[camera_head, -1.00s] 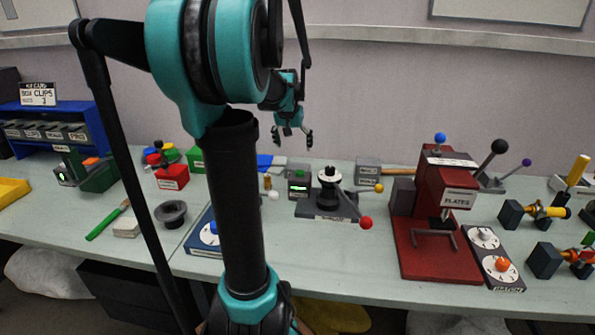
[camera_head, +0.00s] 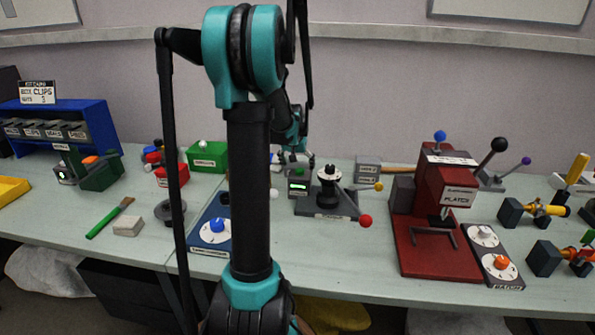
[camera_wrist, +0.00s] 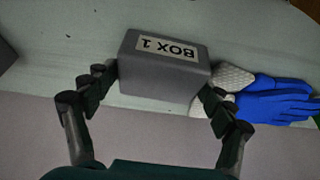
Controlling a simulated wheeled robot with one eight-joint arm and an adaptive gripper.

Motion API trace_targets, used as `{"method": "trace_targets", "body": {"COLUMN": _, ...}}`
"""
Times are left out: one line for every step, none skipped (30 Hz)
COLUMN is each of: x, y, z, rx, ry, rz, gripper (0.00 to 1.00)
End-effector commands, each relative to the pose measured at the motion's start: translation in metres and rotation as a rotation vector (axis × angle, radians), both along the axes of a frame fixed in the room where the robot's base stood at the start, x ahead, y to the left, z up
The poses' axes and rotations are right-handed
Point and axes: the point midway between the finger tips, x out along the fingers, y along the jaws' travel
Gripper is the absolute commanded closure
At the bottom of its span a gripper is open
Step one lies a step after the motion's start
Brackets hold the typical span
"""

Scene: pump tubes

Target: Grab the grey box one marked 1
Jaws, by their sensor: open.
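The grey box (camera_wrist: 165,68) with a white "BOX 1" label, upside down in the wrist view, sits on the table. My gripper (camera_wrist: 158,84) is open, with one finger at each side of the box. The fingertips are very close to its sides; I cannot tell whether they touch. In the head view my gripper (camera_head: 291,155) is low over the back of the table, behind a small dark device with a green display (camera_head: 299,183). The box is mostly hidden there.
A blue glove with a white cuff (camera_wrist: 275,103) lies right beside the box in the wrist view. In the head view, a black lever fixture (camera_head: 328,198), another grey box (camera_head: 368,168) and a red press (camera_head: 440,220) stand to the right. A green box (camera_head: 207,156) is to the left.

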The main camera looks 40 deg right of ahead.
Motion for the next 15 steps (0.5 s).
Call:
{"method": "trace_targets", "body": {"x": 0.0008, "y": -0.0013, "z": -0.0035, "rx": 0.0, "ry": 0.0, "rz": 0.0, "gripper": 0.17}}
{"method": "trace_targets", "body": {"x": 0.0011, "y": -0.0017, "z": -0.0047, "rx": 0.0, "ry": 0.0, "rz": 0.0, "gripper": 0.17}}
{"method": "trace_targets", "body": {"x": 0.0014, "y": -0.0021, "z": -0.0057, "rx": 0.0, "ry": 0.0, "rz": 0.0, "gripper": 0.17}}
{"method": "trace_targets", "body": {"x": 0.0014, "y": -0.0021, "z": -0.006, "rx": 0.0, "ry": 0.0, "rz": 0.0, "gripper": 0.17}}
{"method": "trace_targets", "body": {"x": 0.0014, "y": -0.0021, "z": -0.0061, "rx": 0.0, "ry": 0.0, "rz": 0.0, "gripper": 0.17}}
{"method": "trace_targets", "body": {"x": 0.0013, "y": -0.002, "z": -0.0061, "rx": 0.0, "ry": 0.0, "rz": 0.0, "gripper": 0.17}}
{"method": "trace_targets", "body": {"x": 0.0013, "y": -0.002, "z": -0.006, "rx": 0.0, "ry": 0.0, "rz": 0.0, "gripper": 0.17}}
{"method": "trace_targets", "body": {"x": 0.0013, "y": -0.002, "z": -0.006, "rx": 0.0, "ry": 0.0, "rz": 0.0, "gripper": 0.17}}
{"method": "trace_targets", "body": {"x": 0.0013, "y": -0.002, "z": -0.006, "rx": 0.0, "ry": 0.0, "rz": 0.0, "gripper": 0.17}}
{"method": "trace_targets", "body": {"x": 0.0013, "y": -0.002, "z": -0.006, "rx": 0.0, "ry": 0.0, "rz": 0.0, "gripper": 0.2}}
{"method": "trace_targets", "body": {"x": 0.0014, "y": -0.0019, "z": -0.0059, "rx": 0.0, "ry": 0.0, "rz": 0.0, "gripper": 0.23}}
{"method": "trace_targets", "body": {"x": 0.0014, "y": -0.0019, "z": -0.0059, "rx": 0.0, "ry": 0.0, "rz": 0.0, "gripper": 0.28}}
{"method": "trace_targets", "body": {"x": 0.0013, "y": -0.0018, "z": -0.0059, "rx": 0.0, "ry": 0.0, "rz": 0.0, "gripper": 0.32}}
{"method": "trace_targets", "body": {"x": 0.0014, "y": -0.0019, "z": -0.0059, "rx": 0.0, "ry": 0.0, "rz": 0.0, "gripper": 0.36}}
{"method": "trace_targets", "body": {"x": 0.0013, "y": -0.0018, "z": -0.0058, "rx": 0.0, "ry": 0.0, "rz": 0.0, "gripper": 0.41}}
